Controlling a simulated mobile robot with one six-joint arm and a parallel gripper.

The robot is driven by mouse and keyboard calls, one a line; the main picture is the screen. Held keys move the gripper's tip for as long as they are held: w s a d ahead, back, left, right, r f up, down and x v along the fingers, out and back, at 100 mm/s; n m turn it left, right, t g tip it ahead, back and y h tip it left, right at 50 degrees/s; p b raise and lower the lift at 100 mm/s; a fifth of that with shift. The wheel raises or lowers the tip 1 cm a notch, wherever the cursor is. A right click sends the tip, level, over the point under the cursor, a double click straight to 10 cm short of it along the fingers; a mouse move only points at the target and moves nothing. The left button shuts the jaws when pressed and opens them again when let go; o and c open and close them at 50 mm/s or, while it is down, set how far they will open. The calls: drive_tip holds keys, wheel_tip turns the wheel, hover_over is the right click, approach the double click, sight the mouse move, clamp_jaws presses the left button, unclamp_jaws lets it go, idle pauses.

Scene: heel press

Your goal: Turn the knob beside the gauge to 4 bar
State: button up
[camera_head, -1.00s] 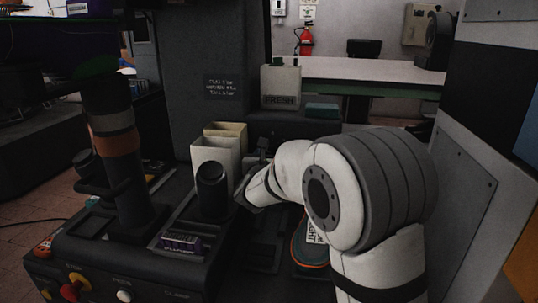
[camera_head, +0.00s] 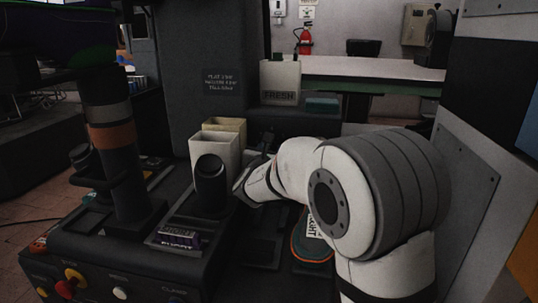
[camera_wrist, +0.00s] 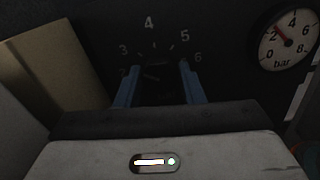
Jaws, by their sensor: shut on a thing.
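In the wrist view a dark knob (camera_wrist: 157,72) stands on a dark panel, under an arc of numbers running from about 2 to 6, with 4 at the top. My gripper (camera_wrist: 158,80) is shut on the knob, with one blue finger on each side of it. The knob's pointer is too dark to read. The round white gauge (camera_wrist: 288,40), marked bar, is to the right of the knob. Its red needle points up and left, between 2 and 4. In the head view my arm hides the knob and gauge.
A tan panel or box wall (camera_wrist: 55,60) stands close left of the gripper in the wrist view. In the head view, a white open bin (camera_head: 215,152) and a dark cylinder (camera_head: 210,185) stand left of my arm. A FRESH box (camera_head: 280,82) is behind.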

drive_tip(key=m+b, duration=0.1)
drive_tip(key=m, duration=0.3)
drive_tip(key=shift+b, duration=0.4)
drive_tip(key=m, duration=0.7)
drive_tip(key=shift+d+f, duration=0.1)
drive_tip(key=o, duration=1)
drive_tip(key=s+a+p, duration=0.1)
drive_tip(key=s+p, duration=0.1)
drive_tip(key=s, duration=0.5)
drive_tip(key=shift+s+a, duration=0.25)
drive_tip(key=shift+s, duration=0.1)
